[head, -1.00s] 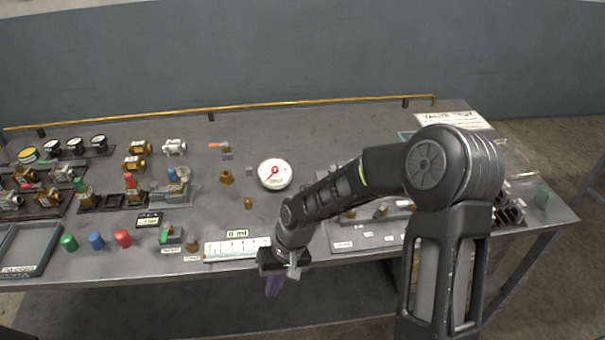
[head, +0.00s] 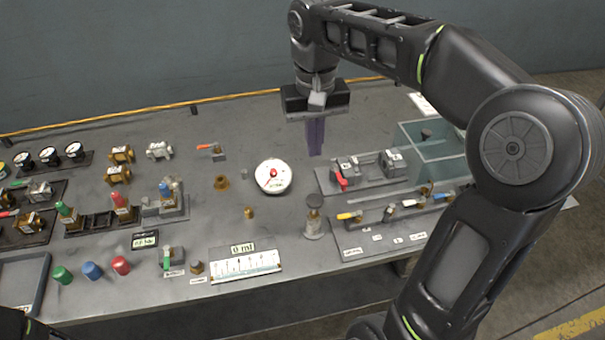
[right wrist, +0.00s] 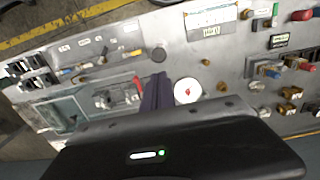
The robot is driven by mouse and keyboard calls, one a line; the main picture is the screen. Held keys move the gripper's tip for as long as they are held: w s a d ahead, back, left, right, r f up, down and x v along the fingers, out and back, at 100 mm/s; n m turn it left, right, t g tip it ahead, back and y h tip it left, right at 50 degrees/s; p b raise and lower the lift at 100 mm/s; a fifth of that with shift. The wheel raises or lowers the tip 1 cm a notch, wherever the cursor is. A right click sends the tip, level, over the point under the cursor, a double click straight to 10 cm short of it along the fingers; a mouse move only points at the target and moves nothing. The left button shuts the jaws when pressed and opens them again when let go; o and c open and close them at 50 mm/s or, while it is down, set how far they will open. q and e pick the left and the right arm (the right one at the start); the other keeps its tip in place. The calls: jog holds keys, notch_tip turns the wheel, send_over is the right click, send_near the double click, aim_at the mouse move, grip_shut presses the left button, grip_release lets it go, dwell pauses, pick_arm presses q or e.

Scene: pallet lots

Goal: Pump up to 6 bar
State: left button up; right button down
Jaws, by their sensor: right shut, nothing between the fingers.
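A round white gauge (head: 273,177) with a red mark at its centre lies in the middle of the bench; its reading is too small to tell. It also shows in the right wrist view (right wrist: 187,91). A hand pump (head: 313,220) with a dark round knob stands upright near the front edge, right of the gauge. Its knob shows from above in the right wrist view (right wrist: 158,54). My right gripper (head: 316,152) is shut and empty, its purple fingers pointing down above the bench, beyond the pump in the picture and apart from it. My left gripper is out of view.
A plate with valves and a red lever (head: 342,184) and a clear tank (head: 432,150) stand on the right. A white scale strip (head: 246,266) lies at the front. Coloured caps (head: 92,270) and several valves fill the left. A yellow pipe (head: 150,110) runs along the back.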

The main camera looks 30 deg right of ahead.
jog(key=shift+s, duration=0.2)
jog(key=b, duration=0.6)
send_near(314, 200)
notch_tip(314, 200, down, 7)
jog(key=shift+d+r+p, duration=0.1)
jog(key=shift+d+p, duration=0.05)
jog(key=shift+p, duration=0.4)
notch_tip(314, 200, down, 4)
jog(key=b, duration=0.3)
jog(key=shift+s+r, duration=0.1)
jog(key=shift+s, duration=0.05)
